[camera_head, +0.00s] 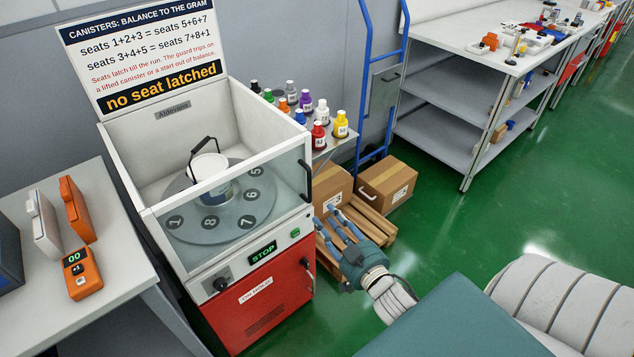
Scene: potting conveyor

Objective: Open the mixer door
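The mixer (118,150) is a white box on a red base, at left centre. Its clear front door (270,165) spans the front and looks shut. A black handle (306,182) is at the door's right edge. Behind the door, a white canister (208,168) with a raised black handle sits on a grey numbered turntable (178,238). My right gripper (337,222) is in front of and to the right of the mixer, below the door handle and apart from it. Its blue-grey fingers are spread and empty. My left gripper is out of view.
A side table (120,275) stands left. Green floor (450,225) is clear to the right.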

